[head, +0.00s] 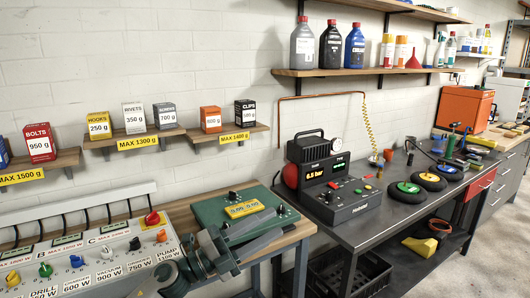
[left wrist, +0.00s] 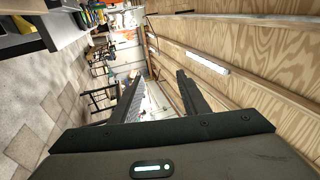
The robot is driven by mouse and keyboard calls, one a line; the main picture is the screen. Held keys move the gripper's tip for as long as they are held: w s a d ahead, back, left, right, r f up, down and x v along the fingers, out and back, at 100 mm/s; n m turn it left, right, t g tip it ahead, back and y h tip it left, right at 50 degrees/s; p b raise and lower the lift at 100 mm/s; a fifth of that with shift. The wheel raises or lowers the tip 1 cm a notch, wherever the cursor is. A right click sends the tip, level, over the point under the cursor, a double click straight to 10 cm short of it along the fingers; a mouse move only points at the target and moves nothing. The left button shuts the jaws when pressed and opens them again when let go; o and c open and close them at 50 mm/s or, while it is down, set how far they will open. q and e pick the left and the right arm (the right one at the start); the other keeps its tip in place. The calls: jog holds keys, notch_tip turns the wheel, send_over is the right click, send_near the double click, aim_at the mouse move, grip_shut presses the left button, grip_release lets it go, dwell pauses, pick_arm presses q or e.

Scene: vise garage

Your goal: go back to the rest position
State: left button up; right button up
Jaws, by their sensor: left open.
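My left gripper (head: 272,232) reaches in from the lower left of the head view, over the front of the left workbench. Its two dark fingers point right, in front of the green box with a yellow display (head: 243,211). In the left wrist view the same gripper (left wrist: 157,88) has its fingers apart with nothing between them. My right gripper is in neither view.
A control panel with coloured knobs (head: 93,257) lies at the left. A black compressor unit (head: 335,194) stands on the dark bench (head: 352,228) to the right. Wall shelves (head: 183,134) hold small boxes. The floor (head: 463,262) at right is clear.

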pick_arm(q)
jog(key=s+a+f+n+t+y, duration=0.3)
jog(key=s+a+f+n+y, duration=0.2)
jog(key=a+f+n+y, duration=0.65)
jog(key=s+a+f+n+t+y, duration=0.2)
jog(key=s+a+f+n+y, duration=0.45)
jog(key=f+n, duration=0.8)
jog(key=s+a+f+n+g, duration=0.15)
jog(key=s+f+g, duration=0.3)
jog(key=s, duration=0.55)
jog(key=s+a+f+n+g+y, duration=0.1)
jog(key=s+a+f+g, duration=0.15)
jog(key=s+f, duration=0.45)
jog(key=s+a+f+n+g, duration=0.15)
jog(key=s+g, duration=0.25)
jog(key=s, duration=0.8)
jog(key=w+d+f+t, duration=0.1)
jog(key=d+f, duration=0.1)
jog(key=f, duration=1.5)
jog(key=w+d+f+m+t, duration=0.1)
jog(key=d+f, duration=0.1)
jog(key=f, duration=1.5)
jog(key=shift+f+h, duration=0.2)
jog(key=shift+h, duration=0.1)
